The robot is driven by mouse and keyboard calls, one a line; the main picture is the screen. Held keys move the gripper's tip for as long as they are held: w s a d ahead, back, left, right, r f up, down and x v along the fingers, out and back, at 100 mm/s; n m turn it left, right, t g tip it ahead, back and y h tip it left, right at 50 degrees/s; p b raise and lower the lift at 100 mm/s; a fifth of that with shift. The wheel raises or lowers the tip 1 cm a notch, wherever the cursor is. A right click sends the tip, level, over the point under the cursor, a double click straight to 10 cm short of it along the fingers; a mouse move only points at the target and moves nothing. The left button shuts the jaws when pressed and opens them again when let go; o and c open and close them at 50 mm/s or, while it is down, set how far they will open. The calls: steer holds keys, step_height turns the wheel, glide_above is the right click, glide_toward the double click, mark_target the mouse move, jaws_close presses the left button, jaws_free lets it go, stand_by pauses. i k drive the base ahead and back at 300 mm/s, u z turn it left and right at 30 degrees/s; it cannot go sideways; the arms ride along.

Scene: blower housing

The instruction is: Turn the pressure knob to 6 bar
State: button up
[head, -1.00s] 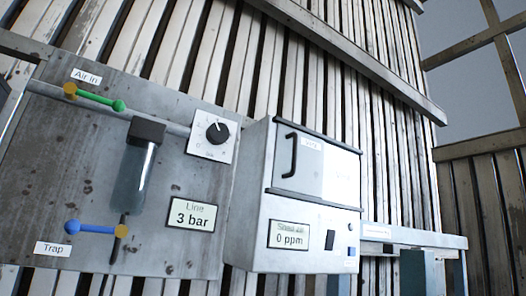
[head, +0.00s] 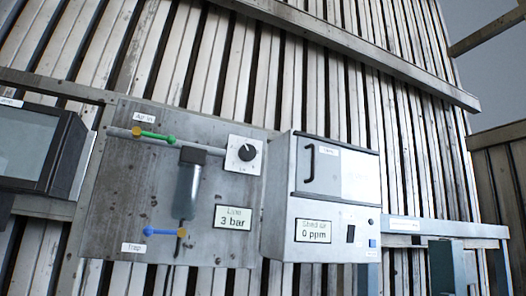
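The pressure knob (head: 247,152) is a round black dial on a white square plate, at the upper right of a grey metal panel (head: 110,215). Its scale marks are too small to read. The line display (head: 233,217) below it reads 3 bar. A green lever (head: 155,136) lies along the pipe near the "Air in" label. A blue lever (head: 163,232) is at the lower left, by the "Trap" label. A dark-topped filter bowl (head: 188,185) hangs between them. My gripper is not in view.
A grey cabinet (head: 327,240) with a black handle and a 0 ppm display stands right of the panel. A dark-framed screen box (head: 35,148) is at the left. A shelf rail (head: 440,228) and teal box (head: 447,266) are at lower right.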

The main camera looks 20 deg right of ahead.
mark_target(248, 152)
steer(key=u, duration=0.1)
steer(key=i, duration=0.9)
steer(key=z, duration=0.1)
